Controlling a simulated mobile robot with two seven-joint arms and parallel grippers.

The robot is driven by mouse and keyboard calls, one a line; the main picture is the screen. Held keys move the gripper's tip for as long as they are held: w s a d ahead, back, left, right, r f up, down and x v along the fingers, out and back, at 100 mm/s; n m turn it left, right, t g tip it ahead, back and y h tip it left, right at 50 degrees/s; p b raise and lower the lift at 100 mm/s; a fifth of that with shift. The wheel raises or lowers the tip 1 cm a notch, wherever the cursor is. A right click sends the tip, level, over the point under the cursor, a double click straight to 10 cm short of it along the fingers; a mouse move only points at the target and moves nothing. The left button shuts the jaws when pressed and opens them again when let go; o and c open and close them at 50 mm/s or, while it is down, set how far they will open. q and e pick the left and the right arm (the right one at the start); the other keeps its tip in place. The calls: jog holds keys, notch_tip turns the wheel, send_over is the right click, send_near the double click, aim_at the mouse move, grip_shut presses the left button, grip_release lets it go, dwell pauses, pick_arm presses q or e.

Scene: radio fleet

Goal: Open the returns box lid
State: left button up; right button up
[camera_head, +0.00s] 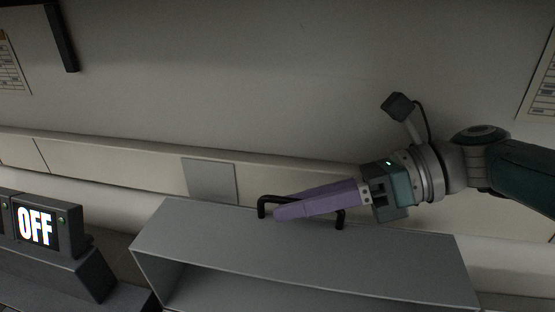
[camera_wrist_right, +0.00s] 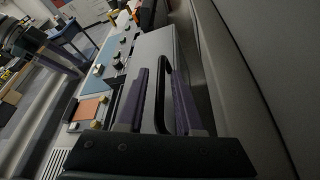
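The grey returns box (camera_head: 400,262) stands at the lower middle of the head view, with a dark opening at its front. A black bar handle (camera_head: 261,206) stands on its flat grey top. My right gripper (camera_head: 278,213) reaches in from the right, its purple fingers lying over and along the handle and hiding part of it. In the right wrist view the two purple fingers (camera_wrist_right: 164,80) are spread apart, with the black handle (camera_wrist_right: 166,66) between or beside them. I cannot tell whether they touch it.
A dark unit with a lit OFF display (camera_head: 36,226) stands left of the box. A pale wall and ledge run behind. The right wrist view shows a panel with knobs and an orange square (camera_wrist_right: 88,109) left of the fingers.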

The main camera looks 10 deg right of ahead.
jog(key=shift+o, duration=0.4)
jog(key=shift+d, duration=0.15)
jog(key=v, duration=0.9)
jog(key=shift+d+p, duration=0.3)
jog(key=shift+p, duration=0.1)
jog(key=shift+r, duration=0.15)
